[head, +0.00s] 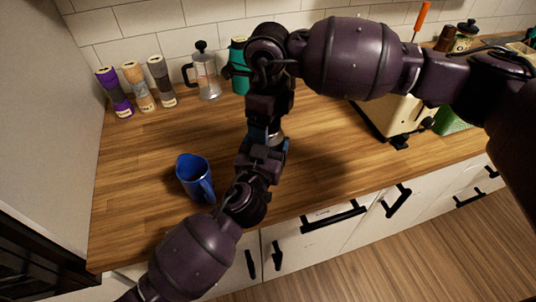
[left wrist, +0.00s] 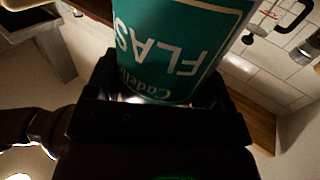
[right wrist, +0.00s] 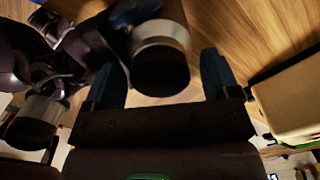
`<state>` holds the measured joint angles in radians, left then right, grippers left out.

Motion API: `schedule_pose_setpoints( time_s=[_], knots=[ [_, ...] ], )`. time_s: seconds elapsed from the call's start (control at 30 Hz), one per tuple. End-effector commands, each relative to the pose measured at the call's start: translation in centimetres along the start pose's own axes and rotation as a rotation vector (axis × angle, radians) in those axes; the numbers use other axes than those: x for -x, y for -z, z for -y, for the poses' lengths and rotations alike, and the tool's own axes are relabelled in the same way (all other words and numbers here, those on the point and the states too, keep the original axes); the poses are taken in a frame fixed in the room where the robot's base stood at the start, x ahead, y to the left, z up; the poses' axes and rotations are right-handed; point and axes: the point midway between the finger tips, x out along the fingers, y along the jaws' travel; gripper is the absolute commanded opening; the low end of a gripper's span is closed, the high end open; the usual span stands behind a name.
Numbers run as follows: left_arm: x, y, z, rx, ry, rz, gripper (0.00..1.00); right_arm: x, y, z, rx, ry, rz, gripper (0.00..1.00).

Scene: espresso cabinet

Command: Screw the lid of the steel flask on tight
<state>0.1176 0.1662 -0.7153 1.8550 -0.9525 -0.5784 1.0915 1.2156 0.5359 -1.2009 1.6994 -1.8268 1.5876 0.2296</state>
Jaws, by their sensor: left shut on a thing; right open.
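The steel flask shows in the left wrist view with a teal label (left wrist: 180,45). My left gripper (left wrist: 165,98) is shut on it. In the right wrist view a steel band (right wrist: 160,38) and a dark round lid (right wrist: 160,74) stand between the open blue fingers of my right gripper (right wrist: 163,62), apart from both. Whether the lid sits tight cannot be told. In the head view a small bit of steel (head: 277,135) shows between my left gripper (head: 272,148) and my right gripper (head: 268,124) above it. My arms hide most of the flask.
A blue mug (head: 193,176) stands left on the wooden counter (head: 330,160). At the back are several canisters (head: 137,87), a French press (head: 206,76) and a teal container (head: 238,80) partly hidden by my right arm. A cream toaster (head: 395,112) is on the right. The left counter middle is free.

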Motion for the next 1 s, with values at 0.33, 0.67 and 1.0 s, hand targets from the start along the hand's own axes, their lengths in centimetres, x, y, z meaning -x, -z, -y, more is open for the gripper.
schedule_pose_setpoints(
  time_s=[0.33,0.67,1.0],
  knots=[
    [0.0,0.0,0.0,0.000,0.000,0.000,0.09,3.8,-0.1,0.0,0.001,0.001,0.002,0.83],
    [0.0,0.0,0.0,0.000,0.001,0.000,0.09,4.3,0.0,0.0,0.000,0.000,0.001,0.81],
    [0.0,0.0,0.0,0.000,0.001,0.000,0.09,6.5,-0.4,0.3,0.156,0.016,0.017,0.77]
  ],
)
